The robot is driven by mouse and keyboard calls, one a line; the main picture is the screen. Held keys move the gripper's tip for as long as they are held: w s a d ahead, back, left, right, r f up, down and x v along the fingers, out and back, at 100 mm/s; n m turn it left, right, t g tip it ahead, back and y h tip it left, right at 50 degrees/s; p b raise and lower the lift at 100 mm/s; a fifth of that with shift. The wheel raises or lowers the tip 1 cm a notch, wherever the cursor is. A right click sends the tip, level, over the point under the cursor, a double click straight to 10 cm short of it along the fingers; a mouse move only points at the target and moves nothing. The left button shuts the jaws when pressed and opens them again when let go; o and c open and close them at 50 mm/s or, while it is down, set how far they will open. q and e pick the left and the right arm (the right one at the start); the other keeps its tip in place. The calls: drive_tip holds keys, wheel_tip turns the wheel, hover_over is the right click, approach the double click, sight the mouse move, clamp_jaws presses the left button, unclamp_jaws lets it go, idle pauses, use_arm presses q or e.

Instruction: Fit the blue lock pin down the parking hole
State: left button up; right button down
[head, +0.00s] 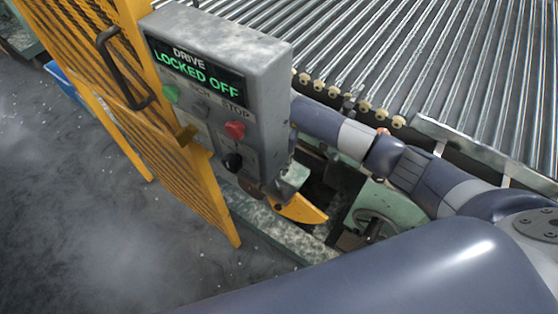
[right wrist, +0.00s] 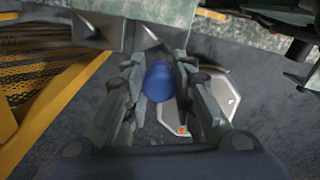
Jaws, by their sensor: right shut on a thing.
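The blue lock pin (right wrist: 159,82) shows in the right wrist view, between the two dark fingers of my right gripper (right wrist: 160,68). The fingers are shut on it, and its blue rounded end faces the camera. How far the pin extends beyond the fingers is hidden. In the head view my right arm reaches in from the right and passes behind the grey control box, which hides the gripper and the pin. I cannot make out the parking hole in either view. My left gripper is not in view.
The grey control box (head: 265,75) reads "DRIVE LOCKED OFF". A yellow mesh guard (head: 180,150) stands left of it. A roller conveyor (head: 440,60) fills the upper right. A yellow lever (head: 300,209) and a handwheel (head: 375,222) sit low beside the box. Open floor (head: 75,210) lies left.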

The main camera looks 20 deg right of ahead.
sight(279, 177)
drive_tip(key=shift+f+b, duration=2.2)
drive_tip(key=shift+f, duration=0.7)
wheel_tip(279, 177, down, 7)
drive_tip(key=b, duration=0.5)
idle(1.7)
drive_tip(key=c, duration=1.3)
unclamp_jaws()
